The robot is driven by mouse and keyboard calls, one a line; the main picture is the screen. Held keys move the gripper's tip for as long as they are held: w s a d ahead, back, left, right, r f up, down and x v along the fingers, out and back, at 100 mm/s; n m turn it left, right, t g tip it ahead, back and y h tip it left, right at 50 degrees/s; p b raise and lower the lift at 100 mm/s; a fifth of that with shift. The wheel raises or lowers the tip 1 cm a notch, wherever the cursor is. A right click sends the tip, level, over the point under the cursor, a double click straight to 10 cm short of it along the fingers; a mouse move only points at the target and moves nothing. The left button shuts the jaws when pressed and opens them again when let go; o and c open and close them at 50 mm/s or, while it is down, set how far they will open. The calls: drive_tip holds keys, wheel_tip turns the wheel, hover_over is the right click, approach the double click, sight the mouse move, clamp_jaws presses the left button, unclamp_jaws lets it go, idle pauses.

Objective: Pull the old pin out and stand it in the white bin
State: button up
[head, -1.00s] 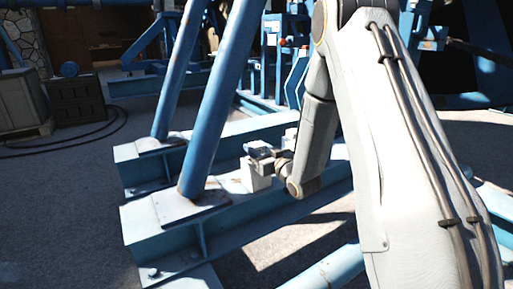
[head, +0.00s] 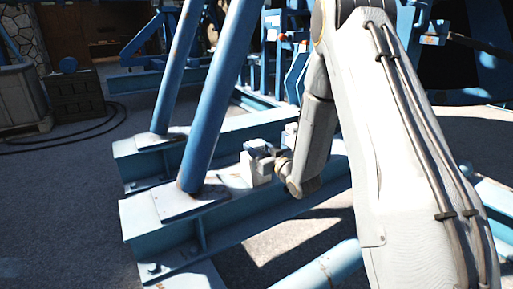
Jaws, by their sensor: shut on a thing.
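My gripper (head: 257,152) is at the end of my arm, over the blue beam in the middle of the head view. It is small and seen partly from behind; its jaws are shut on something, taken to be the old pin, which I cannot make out. A white block-like thing (head: 255,172) stands on the beam just below and beside the gripper. Another pale block (head: 291,131) shows behind my wrist. I cannot tell whether either is the white bin.
The blue beam (head: 222,216) carries a slanted blue post (head: 215,100) close left of the gripper. A second beam (head: 215,137) runs behind. A blue pipe (head: 325,270) lies in front. Crates (head: 77,97) and a black cable (head: 90,140) are far left. Open floor lies left.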

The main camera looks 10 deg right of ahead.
idle(0.7)
drive_tip(key=shift+f, duration=0.45)
idle(0.7)
drive_tip(key=o, duration=1.5)
drive_tip(key=shift+f, duration=0.1)
drive_tip(key=p+v, duration=0.2)
drive_tip(key=v, duration=0.6)
